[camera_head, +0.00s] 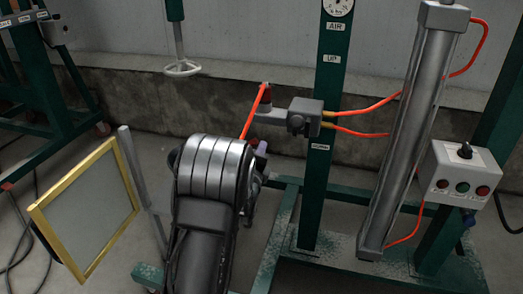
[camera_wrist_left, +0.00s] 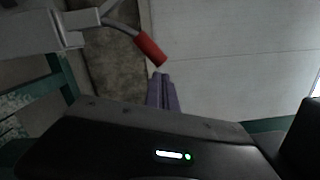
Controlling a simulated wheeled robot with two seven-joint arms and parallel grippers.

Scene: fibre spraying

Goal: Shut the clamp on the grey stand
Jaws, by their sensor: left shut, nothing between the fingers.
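My left gripper (camera_head: 260,152) is partly hidden behind my own wrist in the head view. Its purple fingers (camera_wrist_left: 161,90) are together and empty in the left wrist view. A red-gripped lever (camera_wrist_left: 148,50) with a grey rod lies just beyond the fingertips, close to them; I cannot tell whether they touch. The rod runs to a grey metal piece (camera_wrist_left: 35,32) at the upper left. A grey stand (camera_head: 140,170) rises left of my arm beside a gold-framed panel (camera_head: 90,212). The clamp cannot be clearly made out in the head view. My right gripper is not in view.
A green post (camera_head: 325,130) carries a grey bracket (camera_head: 290,115) with orange hoses, close to my left gripper. A grey cylinder (camera_head: 410,130) and a control box (camera_head: 460,178) stand at the right.

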